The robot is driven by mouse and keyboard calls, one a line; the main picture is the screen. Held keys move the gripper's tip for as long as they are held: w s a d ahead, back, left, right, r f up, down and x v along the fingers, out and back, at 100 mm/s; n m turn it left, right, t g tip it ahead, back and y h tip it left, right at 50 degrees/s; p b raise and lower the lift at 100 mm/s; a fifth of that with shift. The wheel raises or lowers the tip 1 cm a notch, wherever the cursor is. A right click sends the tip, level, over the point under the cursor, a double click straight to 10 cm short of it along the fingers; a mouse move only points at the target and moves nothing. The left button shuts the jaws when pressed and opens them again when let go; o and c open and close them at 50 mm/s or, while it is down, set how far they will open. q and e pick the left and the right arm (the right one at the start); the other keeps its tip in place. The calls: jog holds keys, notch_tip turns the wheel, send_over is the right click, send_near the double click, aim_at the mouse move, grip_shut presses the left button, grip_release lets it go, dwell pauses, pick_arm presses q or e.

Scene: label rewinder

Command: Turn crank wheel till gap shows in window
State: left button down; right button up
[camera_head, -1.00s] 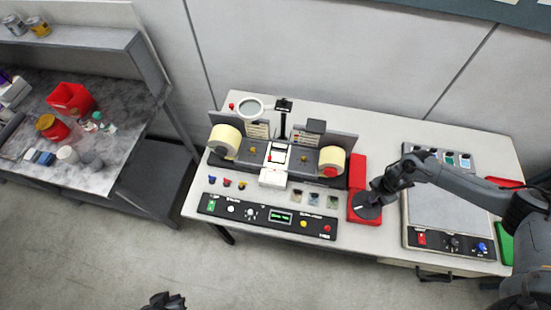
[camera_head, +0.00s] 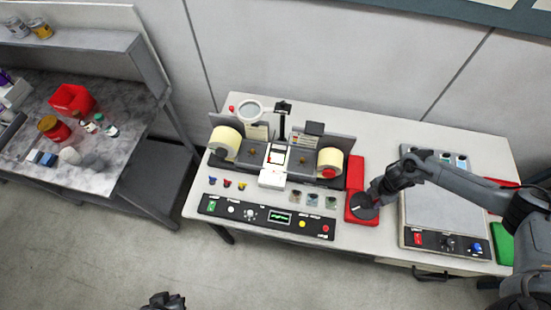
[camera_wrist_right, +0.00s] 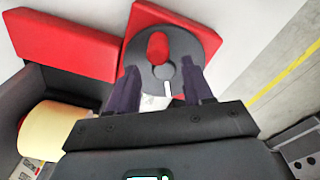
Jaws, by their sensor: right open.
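The crank wheel (camera_head: 364,207) is a dark disc on a red base at the front right of the rewinder. In the right wrist view, the wheel (camera_wrist_right: 190,45) shows a red oval patch, a round dark knob (camera_wrist_right: 165,71) and a white mark. My right gripper (camera_head: 376,190) is over the wheel; its open fingers (camera_wrist_right: 165,88) stand either side of the knob in that view. Contact cannot be told. The small window (camera_head: 277,157) between the two reels shows white with some red; a gap cannot be made out. My left gripper (camera_head: 164,302) is partly visible at the bottom edge.
Cream label rolls sit on the left reel (camera_head: 225,142) and right reel (camera_head: 330,162). A scale (camera_head: 441,208) stands right of the wheel. A marble side bench (camera_head: 110,152) is at left.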

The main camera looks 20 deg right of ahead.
notch_tip(320, 180, up, 4)
jog(key=shift+p, duration=1.15)
jog(key=shift+d+r, duration=0.1)
jog(key=shift+r, duration=1.4)
